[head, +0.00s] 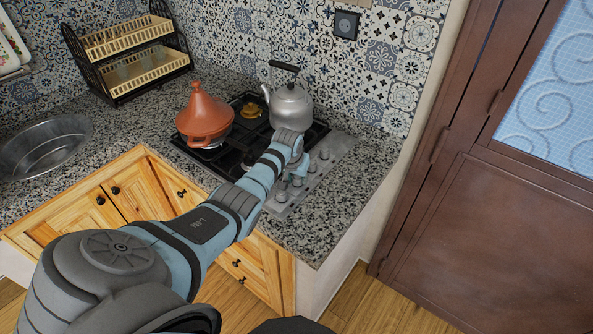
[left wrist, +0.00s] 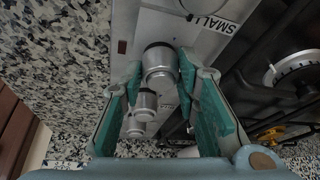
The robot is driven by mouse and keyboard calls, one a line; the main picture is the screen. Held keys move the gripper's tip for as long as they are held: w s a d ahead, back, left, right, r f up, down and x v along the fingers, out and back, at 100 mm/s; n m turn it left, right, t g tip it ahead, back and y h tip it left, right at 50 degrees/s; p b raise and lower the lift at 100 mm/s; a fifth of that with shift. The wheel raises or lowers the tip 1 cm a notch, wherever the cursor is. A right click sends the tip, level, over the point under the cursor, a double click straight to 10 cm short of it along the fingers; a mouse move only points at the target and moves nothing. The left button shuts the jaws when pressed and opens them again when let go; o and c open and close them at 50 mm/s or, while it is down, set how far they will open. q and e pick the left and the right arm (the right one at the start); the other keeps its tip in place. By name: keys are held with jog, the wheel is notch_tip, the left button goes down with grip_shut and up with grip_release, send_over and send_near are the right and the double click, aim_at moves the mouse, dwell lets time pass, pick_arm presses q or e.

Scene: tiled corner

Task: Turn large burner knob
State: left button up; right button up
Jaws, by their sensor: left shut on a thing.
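The stove's metal control strip (head: 340,150) runs along the front of the black cooktop and carries a row of silver knobs. My left gripper (head: 297,180) reaches down onto this strip in the head view, where my arm hides part of the row. In the left wrist view its teal fingers (left wrist: 160,68) are shut on a round silver knob (left wrist: 158,58). The label by the held knob cannot be read. Another knob (left wrist: 200,5) at the top edge is next to the word "SMALL". Two more knobs (left wrist: 145,103) show between the fingers. My right gripper is not in view.
An orange tagine (head: 205,118) and a silver kettle (head: 291,107) stand on the cooktop close to my arm. A dish rack (head: 125,60) and a sink (head: 45,150) are at the left. Granite counter (head: 360,190) at the right is clear. A brown door stands at the right.

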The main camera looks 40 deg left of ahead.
pick_arm(q)
jog(key=n, duration=0.1)
jog(key=n+y, duration=0.1)
jog(key=shift+w+d+r+n, duration=0.1)
jog(key=shift+w+n, duration=0.05)
jog(key=shift+n, duration=0.15)
jog(key=shift+n+g+y, duration=0.4)
jog(key=shift+n, duration=0.9)
jog(key=shift+b, duration=0.3)
jog(key=o, duration=1)
jog(key=shift+o, duration=0.7)
jog(key=v, duration=1.1)
jog(key=shift+r, duration=0.4)
